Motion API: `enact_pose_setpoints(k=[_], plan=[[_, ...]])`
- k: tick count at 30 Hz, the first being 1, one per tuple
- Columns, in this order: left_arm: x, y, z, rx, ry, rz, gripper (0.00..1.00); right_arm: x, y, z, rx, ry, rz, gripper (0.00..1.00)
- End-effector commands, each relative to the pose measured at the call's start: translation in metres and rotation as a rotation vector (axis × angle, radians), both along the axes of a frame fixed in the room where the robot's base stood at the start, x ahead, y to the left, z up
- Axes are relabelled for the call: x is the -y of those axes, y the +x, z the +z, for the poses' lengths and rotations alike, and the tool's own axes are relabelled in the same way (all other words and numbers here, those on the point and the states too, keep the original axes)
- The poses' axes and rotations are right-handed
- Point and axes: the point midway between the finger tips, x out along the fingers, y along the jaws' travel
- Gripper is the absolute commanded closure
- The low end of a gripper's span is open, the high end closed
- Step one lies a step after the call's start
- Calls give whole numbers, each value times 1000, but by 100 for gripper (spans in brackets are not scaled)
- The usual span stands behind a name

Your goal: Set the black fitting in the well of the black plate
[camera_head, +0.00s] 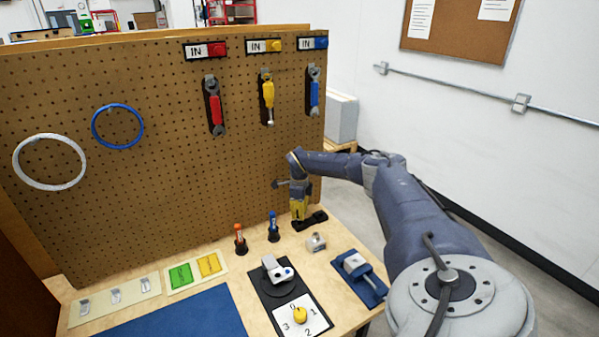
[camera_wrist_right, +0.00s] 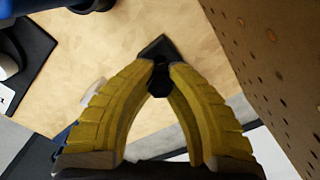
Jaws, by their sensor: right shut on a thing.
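My right gripper (camera_head: 299,212) has yellow fingers and points down over the black plate (camera_head: 316,219) near the foot of the pegboard. In the right wrist view, my right gripper (camera_wrist_right: 162,67) is shut on the small black fitting (camera_wrist_right: 157,83), which sits between the fingertips. A dark pointed end of the black plate (camera_wrist_right: 155,46) shows just beyond the tips. The fingers hide the well, and I cannot tell whether the fitting is in it or just above it. The fitting is too small to make out in the head view. My left gripper is not in view.
The pegboard (camera_head: 150,190) stands close behind the right gripper. Orange (camera_head: 240,240) and blue (camera_head: 273,228) tools stand upright to its left. A grey metal part (camera_head: 316,241), a blue vise-like fixture (camera_head: 361,284) and a black panel with a dial (camera_head: 268,304) lie in front.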

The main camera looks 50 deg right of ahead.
Motion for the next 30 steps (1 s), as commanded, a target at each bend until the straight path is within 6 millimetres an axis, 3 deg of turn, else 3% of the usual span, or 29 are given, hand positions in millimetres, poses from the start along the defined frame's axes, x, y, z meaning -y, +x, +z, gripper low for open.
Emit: enact_pose_setpoints(k=[30], plan=[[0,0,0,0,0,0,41,0,0,-9,-1,0,-1,100]])
